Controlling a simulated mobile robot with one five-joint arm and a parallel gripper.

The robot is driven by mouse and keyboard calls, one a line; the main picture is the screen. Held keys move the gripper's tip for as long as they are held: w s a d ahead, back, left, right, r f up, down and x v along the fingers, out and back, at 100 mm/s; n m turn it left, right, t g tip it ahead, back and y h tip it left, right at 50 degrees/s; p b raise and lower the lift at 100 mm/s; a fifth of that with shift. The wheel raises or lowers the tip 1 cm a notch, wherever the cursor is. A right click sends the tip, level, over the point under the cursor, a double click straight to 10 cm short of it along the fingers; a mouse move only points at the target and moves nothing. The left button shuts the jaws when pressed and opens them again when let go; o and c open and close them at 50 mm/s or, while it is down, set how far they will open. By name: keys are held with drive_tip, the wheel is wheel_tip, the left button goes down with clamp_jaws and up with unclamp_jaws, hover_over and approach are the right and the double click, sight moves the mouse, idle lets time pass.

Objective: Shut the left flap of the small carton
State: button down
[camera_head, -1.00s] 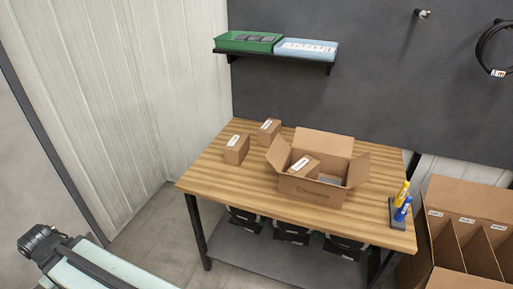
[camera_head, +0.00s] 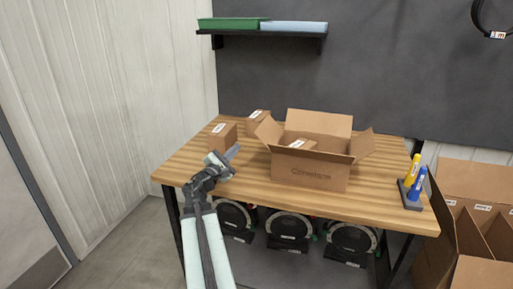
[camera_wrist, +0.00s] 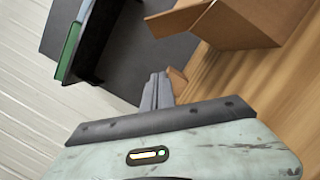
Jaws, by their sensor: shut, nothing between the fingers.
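The small carton (camera_head: 310,178) stands open on the wooden table, with a smaller box (camera_head: 304,145) inside it. Its left flap (camera_head: 267,131) sticks up and outward to the left; the back flap stands up and the right flap (camera_head: 359,145) leans outward. My gripper (camera_head: 233,151) is shut and empty, left of the carton and apart from the left flap, just in front of a small closed box. In the wrist view my gripper's fingers (camera_wrist: 157,90) lie together, and part of the carton (camera_wrist: 245,22) with a flap (camera_wrist: 178,18) shows at upper right.
Two small closed boxes, a near one (camera_head: 222,136) and a far one (camera_head: 258,116), stand left of the carton. A holder with yellow and blue markers (camera_head: 413,186) is at the right. A wall shelf with trays (camera_head: 262,26) hangs above.

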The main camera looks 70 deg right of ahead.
sight(270, 132)
drive_tip(key=s+d+r+p, duration=0.2)
drive_tip(key=d, duration=0.3)
drive_tip(key=s+d+r+p, duration=0.2)
drive_tip(key=d+r+p, duration=0.1)
drive_tip(key=d, duration=0.2)
drive_tip(key=shift+s+d+n, duration=0.15)
drive_tip(key=shift+s+n, duration=0.15)
drive_tip(key=shift+s, duration=0.05)
